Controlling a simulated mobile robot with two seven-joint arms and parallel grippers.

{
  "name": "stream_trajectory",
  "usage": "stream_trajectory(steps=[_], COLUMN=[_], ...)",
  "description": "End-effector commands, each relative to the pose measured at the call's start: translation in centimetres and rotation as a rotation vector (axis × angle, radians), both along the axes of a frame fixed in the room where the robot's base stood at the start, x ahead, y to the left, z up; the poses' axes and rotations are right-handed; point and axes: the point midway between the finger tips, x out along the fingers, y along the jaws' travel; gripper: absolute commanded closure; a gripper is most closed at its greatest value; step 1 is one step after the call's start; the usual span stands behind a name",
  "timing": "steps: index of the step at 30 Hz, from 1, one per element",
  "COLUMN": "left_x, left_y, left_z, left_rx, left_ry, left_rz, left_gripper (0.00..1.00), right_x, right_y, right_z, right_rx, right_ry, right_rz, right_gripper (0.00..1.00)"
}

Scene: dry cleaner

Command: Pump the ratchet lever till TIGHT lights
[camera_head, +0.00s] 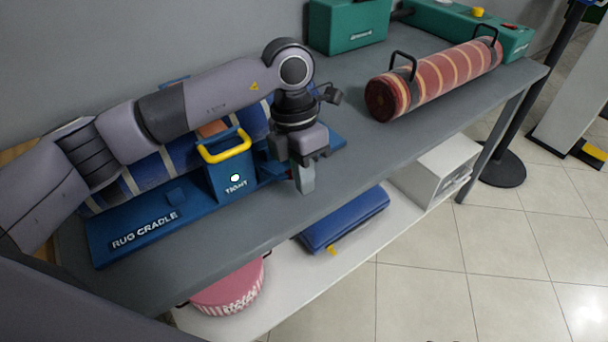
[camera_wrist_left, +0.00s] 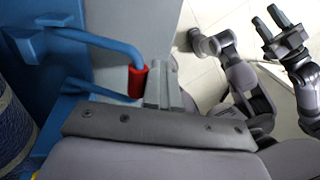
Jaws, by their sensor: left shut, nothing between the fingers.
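The blue rug cradle (camera_head: 139,236) lies on the grey bench with a rolled blue striped rug in it, partly hidden behind my left arm. Its blue box (camera_head: 229,174) has a yellow handle (camera_head: 227,149) and a lamp (camera_head: 235,178) above the word TIGHT; the lamp shows bright whitish green. The blue ratchet lever with a red grip (camera_wrist_left: 137,82) shows in the left wrist view. My left gripper (camera_head: 305,180) is shut and empty, its fingers (camera_wrist_left: 161,84) right beside the red grip; I cannot tell whether they touch. My right gripper (camera_wrist_left: 271,28) is open and empty, away from the bench.
A red striped rolled rug (camera_head: 433,78) with black straps lies on the bench to the right. Green cases (camera_head: 347,24) stand behind. The lower shelf holds a blue folded item (camera_head: 345,218), a pink round item (camera_head: 230,289) and a white box (camera_head: 437,168). The bench front is clear.

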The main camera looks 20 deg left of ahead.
Motion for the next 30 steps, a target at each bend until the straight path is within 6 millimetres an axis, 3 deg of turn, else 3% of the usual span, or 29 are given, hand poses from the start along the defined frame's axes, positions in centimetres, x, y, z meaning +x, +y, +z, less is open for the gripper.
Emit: stream_trajectory(steps=[23,30], left_x=[0.13,0.13], left_y=[0.29,0.27], left_z=[-0.09,0.81], left_rx=[0.007,0.005], left_ry=[-0.001,-0.001], left_rz=[0.006,0.006], left_gripper=[1.00,1.00], right_x=[-0.04,0.00], right_y=[0.08,0.09], right_z=[-0.22,0.49], right_rx=[0.006,0.007], right_ry=[0.005,0.003], right_rz=[-0.009,-0.009], right_gripper=[0.58,0.58])
